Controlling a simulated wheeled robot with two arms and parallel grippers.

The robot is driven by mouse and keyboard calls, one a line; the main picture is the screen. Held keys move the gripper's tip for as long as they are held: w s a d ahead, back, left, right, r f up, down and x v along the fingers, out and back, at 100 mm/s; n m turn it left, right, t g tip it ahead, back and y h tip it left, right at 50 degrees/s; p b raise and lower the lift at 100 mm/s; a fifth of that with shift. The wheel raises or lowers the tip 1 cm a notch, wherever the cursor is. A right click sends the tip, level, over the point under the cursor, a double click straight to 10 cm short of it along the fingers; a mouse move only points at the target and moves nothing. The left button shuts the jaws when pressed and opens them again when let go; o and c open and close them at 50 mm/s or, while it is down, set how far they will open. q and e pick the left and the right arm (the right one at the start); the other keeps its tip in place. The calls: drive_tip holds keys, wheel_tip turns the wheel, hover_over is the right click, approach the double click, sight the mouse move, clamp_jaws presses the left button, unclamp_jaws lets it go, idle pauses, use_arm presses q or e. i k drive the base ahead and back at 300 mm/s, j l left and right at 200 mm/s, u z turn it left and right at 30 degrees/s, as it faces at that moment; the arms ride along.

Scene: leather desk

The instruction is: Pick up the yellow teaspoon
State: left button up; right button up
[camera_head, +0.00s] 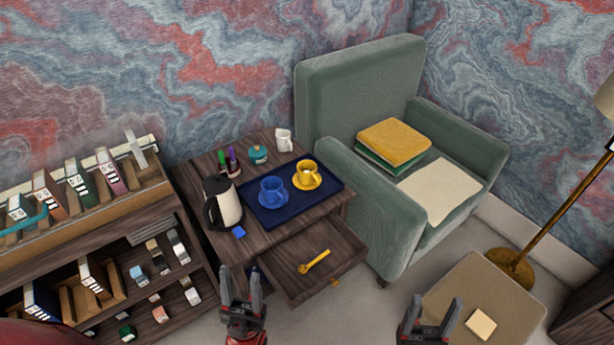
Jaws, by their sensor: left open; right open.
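The yellow teaspoon (314,261) lies in the open drawer (288,284) of a small dark wood side table, its handle toward the upper right. Nothing covers it. My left gripper (242,287) is open and empty, to the left of the drawer and lower in the picture. My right gripper (430,318) is open and empty, to the lower right of the drawer and well apart from the teaspoon.
On the table stand a kettle (222,203), a blue tray (258,216) with a blue cup (272,192) and a yellow cup (306,174). A bookshelf (100,220) is left, a green armchair (395,232) right, a beige stool (450,295) lower right. Floor shows between drawer and stool.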

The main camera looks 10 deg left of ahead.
sight(302, 270)
drive_tip(key=i+j+z, duration=0.15)
drive_tip(key=j+z, duration=0.3)
drive_tip(key=j, duration=0.45)
drive_tip(key=j+z, duration=0.45)
drive_tip(key=j, duration=0.45)
